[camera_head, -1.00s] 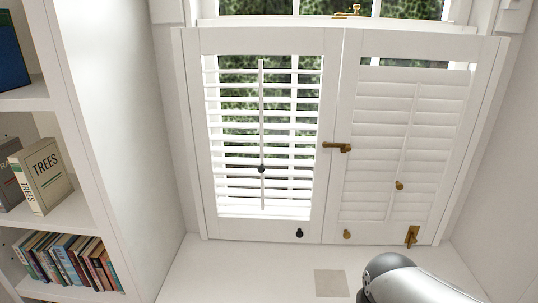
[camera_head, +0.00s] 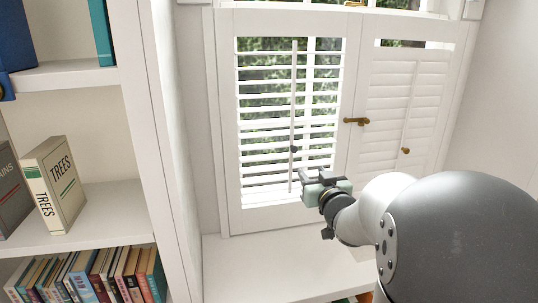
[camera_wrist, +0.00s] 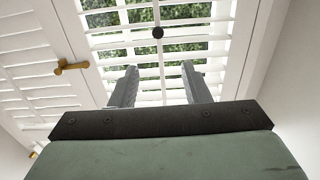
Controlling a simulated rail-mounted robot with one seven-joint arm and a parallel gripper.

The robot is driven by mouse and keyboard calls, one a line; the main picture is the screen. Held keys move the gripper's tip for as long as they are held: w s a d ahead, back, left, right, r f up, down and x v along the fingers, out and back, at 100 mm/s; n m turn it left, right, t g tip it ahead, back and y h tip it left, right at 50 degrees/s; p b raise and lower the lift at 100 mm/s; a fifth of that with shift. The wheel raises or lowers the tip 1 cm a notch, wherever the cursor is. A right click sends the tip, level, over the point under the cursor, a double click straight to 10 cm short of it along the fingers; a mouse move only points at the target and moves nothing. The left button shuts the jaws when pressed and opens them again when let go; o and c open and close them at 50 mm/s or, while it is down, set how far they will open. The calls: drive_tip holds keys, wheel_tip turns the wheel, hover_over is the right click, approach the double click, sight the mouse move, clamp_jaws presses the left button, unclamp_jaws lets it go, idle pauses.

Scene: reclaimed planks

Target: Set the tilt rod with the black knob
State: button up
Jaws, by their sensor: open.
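The tilt rod (camera_head: 293,95) is a thin white upright bar in front of the left shutter panel's slats. Its round black knob (camera_head: 294,149) is low on the rod; in the wrist view the knob (camera_wrist: 157,32) is near the top centre. My gripper (camera_head: 312,185) is just below and right of the knob in the head view. In the wrist view its two fingers (camera_wrist: 160,70) are spread and empty, pointing toward the slats, with the knob beyond the gap between them. The slats (camera_head: 262,125) stand open, with greenery showing between them.
The right panel (camera_head: 385,110) has mostly closed slats and a brass knob (camera_head: 405,150). A brass latch (camera_head: 356,121) sits between the panels. A white bookshelf (camera_head: 95,195) with books stands at the left. The sill (camera_head: 260,262) below the shutters is mostly clear.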

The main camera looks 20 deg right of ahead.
sight(295, 149)
drive_tip(key=w, duration=0.5)
drive_tip(key=w+d+p, duration=0.1)
drive_tip(key=w, duration=0.5)
drive_tip(key=w+d, duration=0.1)
drive_tip(key=w, duration=0.5)
drive_tip(key=shift+d+p, duration=0.15)
drive_tip(key=shift+p, duration=0.25)
